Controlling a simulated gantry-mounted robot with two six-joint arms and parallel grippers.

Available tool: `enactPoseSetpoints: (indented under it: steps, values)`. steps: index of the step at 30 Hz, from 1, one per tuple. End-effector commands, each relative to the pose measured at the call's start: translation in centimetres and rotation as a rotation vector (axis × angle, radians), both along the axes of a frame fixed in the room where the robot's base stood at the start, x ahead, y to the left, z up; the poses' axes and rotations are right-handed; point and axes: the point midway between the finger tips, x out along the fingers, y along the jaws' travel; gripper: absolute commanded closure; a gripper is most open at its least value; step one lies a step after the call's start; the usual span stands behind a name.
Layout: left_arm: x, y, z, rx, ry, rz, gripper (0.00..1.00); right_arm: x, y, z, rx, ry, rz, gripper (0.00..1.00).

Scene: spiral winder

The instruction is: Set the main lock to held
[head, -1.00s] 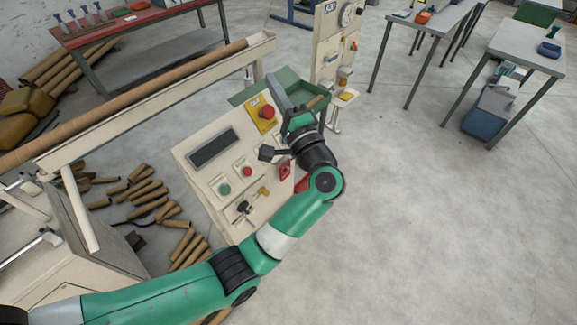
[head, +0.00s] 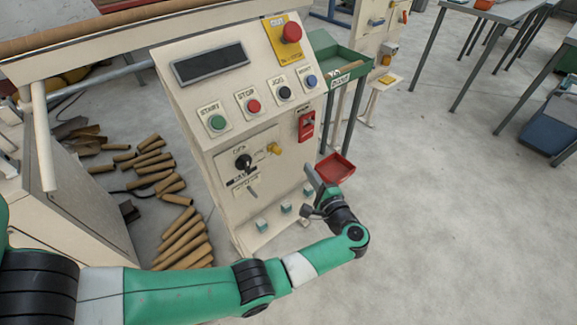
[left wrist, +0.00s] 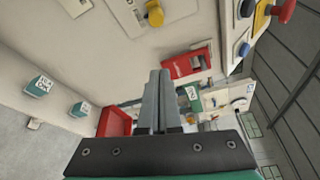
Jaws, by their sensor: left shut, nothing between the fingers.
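The control panel (head: 215,130) stands in the middle of the head view. A red switch plate (head: 306,126) with a small lever is on its right side; it also shows in the left wrist view (left wrist: 190,64). A yellow lock-like part (head: 273,149) sits beside a black selector knob (head: 243,161); the yellow part also shows in the wrist view (left wrist: 154,14). I cannot read which one is the main lock. My left gripper (head: 313,176) is shut and empty, below the red plate and apart from it. Its closed fingers show in the wrist view (left wrist: 157,98).
A small red tray (head: 335,168) is close beside my left gripper. Several teal tags (head: 286,208) line the panel's lower edge. Push buttons (head: 253,106) and a red emergency stop (head: 291,32) are above. A green tray (head: 345,62) stands behind. The floor at right is open.

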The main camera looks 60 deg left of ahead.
Motion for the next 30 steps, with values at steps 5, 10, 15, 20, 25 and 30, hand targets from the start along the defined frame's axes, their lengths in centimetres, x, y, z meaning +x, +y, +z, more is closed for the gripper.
enactPoseSetpoints:
  steps: [5, 10, 15, 20, 25, 30]
  values:
    - [0.0, 0.0, 0.1, 0.001, -0.001, 0.000, 1.00, 0.0, 0.0, 0.1, 0.000, -0.001, 0.000, 0.50]
    - [0.0, 0.1, 0.1, 0.001, -0.001, 0.000, 1.00, 0.0, 0.0, 0.0, 0.000, -0.001, 0.000, 0.50]
    - [0.1, 1.3, -0.1, 0.000, -0.001, 0.001, 1.00, 0.0, 0.0, -0.3, 0.000, 0.000, 0.000, 0.50]
    - [0.3, 4.3, -0.6, 0.001, -0.002, 0.003, 1.00, 0.0, 0.0, -1.0, 0.000, 0.000, 0.000, 0.50]
    - [0.5, 8.1, -1.0, 0.001, -0.002, 0.004, 1.00, 0.0, 0.0, -2.1, 0.000, 0.000, 0.000, 0.50]
    - [-0.1, 9.8, -0.3, 0.001, -0.003, -0.001, 1.00, 0.0, 0.0, -1.5, 0.000, 0.001, 0.000, 0.50]
